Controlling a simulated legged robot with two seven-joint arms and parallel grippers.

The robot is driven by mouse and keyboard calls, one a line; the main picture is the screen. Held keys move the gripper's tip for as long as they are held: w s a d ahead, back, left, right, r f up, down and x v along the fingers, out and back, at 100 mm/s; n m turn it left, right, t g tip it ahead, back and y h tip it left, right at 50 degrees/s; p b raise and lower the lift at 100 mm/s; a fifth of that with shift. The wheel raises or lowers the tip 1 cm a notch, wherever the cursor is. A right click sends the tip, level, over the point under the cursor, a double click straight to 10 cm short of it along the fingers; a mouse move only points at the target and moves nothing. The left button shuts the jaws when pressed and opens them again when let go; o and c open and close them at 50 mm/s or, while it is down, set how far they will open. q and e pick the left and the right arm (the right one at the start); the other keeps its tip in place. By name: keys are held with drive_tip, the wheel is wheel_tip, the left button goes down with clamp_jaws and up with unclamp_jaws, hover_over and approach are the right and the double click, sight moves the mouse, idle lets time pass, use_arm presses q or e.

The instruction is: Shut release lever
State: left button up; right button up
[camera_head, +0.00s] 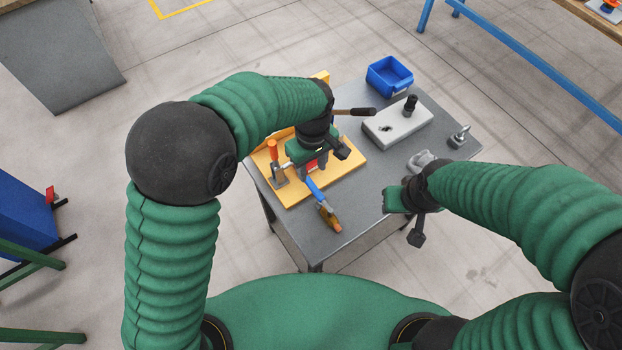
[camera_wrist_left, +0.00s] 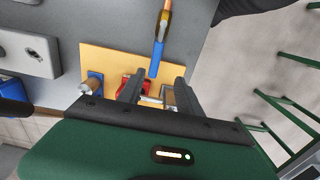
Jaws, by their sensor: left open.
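A yellow board (camera_head: 340,171) carries the tube expander fixture. An orange-handled lever (camera_head: 272,150) stands upright on a metal bracket at its left side; I cannot tell if this is the release lever. A blue tube (camera_head: 314,188) with a copper-coloured end (camera_head: 328,215) sticks out towards the front. My left gripper (camera_head: 328,158) is over the fixture and hides its middle. In the left wrist view its open fingers (camera_wrist_left: 157,92) straddle a metal bar, with a brown cylinder (camera_wrist_left: 170,97) close to the right finger and a red block (camera_wrist_left: 131,86) at the left one. My right gripper (camera_head: 408,215) hovers at the table's right edge; its jaws are unclear.
A dark-handled lever (camera_head: 355,111) reaches right from behind my left gripper. A pale grey block (camera_head: 397,123) with a black knob, a blue bin (camera_head: 389,76) and small metal parts (camera_head: 459,136) sit on the grey table (camera_head: 360,204). The table's front is mostly clear.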

sight(313, 185)
use_arm(q)
drive_tip(key=f, duration=0.3)
drive_tip(key=w+f, duration=0.1)
drive_tip(key=f, duration=0.3)
drive_tip(key=f+p, duration=0.1)
drive_tip(key=f, duration=0.2)
drive_tip(key=shift+w+d+f, duration=0.25)
drive_tip(key=shift+w+d, duration=0.1)
drive_tip(key=shift+d, duration=0.05)
drive_tip(key=shift+s+a+f, duration=0.15)
drive_tip(key=shift+a+f, duration=0.05)
drive_tip(key=shift+f, duration=0.05)
drive_tip(key=shift+s+a+f, duration=0.1)
drive_tip(key=shift+a+f, duration=0.05)
drive_tip(key=shift+a, duration=0.15)
drive_tip(key=shift+w+d+f, duration=0.1)
drive_tip(key=shift+w, duration=0.1)
drive_tip(key=shift+c, duration=0.8)
drive_tip(key=shift+d, duration=0.35)
drive_tip(key=c, duration=0.5)
drive_tip(key=shift+d, duration=0.1)
drive_tip(key=shift+c, duration=1)
drive_tip(key=shift+a, duration=0.3)
clamp_jaws()
use_arm(e)
drive_tip(key=shift+w+d+r, duration=0.15)
drive_tip(key=shift+w, duration=0.25)
drive_tip(key=shift+w+d+r, duration=0.1)
drive_tip(key=shift+w+r, duration=0.05)
drive_tip(key=shift+w, duration=0.25)
